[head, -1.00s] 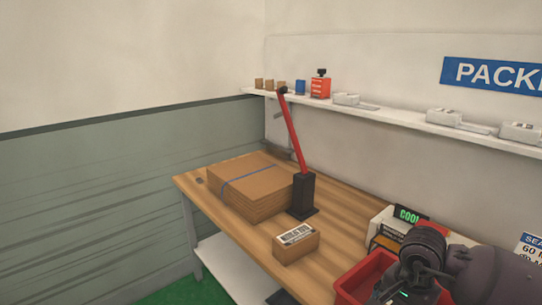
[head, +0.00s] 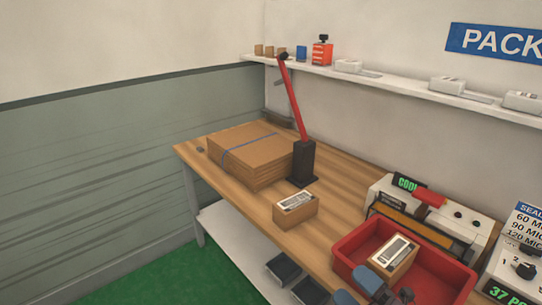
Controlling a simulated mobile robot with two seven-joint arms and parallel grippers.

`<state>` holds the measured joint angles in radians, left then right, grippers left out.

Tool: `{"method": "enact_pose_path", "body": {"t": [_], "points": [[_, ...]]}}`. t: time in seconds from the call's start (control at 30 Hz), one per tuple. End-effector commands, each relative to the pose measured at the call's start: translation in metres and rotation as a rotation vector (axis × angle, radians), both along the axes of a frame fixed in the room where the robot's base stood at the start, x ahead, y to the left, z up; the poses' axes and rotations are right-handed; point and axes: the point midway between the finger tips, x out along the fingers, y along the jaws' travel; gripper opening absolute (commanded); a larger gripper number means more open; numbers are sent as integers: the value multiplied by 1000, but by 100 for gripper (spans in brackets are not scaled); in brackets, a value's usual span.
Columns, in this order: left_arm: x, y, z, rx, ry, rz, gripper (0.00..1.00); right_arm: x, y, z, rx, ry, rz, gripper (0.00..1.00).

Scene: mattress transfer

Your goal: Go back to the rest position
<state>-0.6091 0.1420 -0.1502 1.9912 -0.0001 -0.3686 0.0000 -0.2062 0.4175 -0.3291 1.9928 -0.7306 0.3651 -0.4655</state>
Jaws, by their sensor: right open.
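My right gripper (head: 357,289) shows only in part at the bottom edge of the head view, with its blue-grey fingertips apart. It is open, and nothing shows between the tips. It is at the near left side of the red bin (head: 352,243), just in front of a small labelled cardboard box (head: 388,265) inside the bin. I cannot tell whether the gripper touches the bin. The rest of the right arm is out of the picture. My left gripper is not in view.
The wooden table (head: 330,232) also holds a labelled box (head: 296,212), a strapped cardboard stack (head: 245,160), a black stand with a red lever (head: 303,163) and a sealing machine (head: 471,219). A wall shelf (head: 400,80) runs behind. Black trays (head: 283,269) sit below on a lower shelf.

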Motion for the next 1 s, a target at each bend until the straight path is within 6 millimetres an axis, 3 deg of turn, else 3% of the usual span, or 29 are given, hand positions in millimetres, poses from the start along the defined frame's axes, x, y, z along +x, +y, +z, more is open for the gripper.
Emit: {"method": "enact_pose_path", "body": {"t": [0.13,0.23,0.4,0.5,0.67,1.0], "points": [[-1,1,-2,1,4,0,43,-10,-51,-52,386,401,-265,100],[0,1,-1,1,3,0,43,-30,-81,-95,645,653,-434,100],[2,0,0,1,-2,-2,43,-78,-109,-157,1005,974,-656,100],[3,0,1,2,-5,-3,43,-99,-115,-178,1132,1082,-733,100],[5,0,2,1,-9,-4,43,-113,-116,-191,1219,1152,-782,100],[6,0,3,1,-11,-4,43,-114,-116,-191,1220,1155,-782,100]]}}
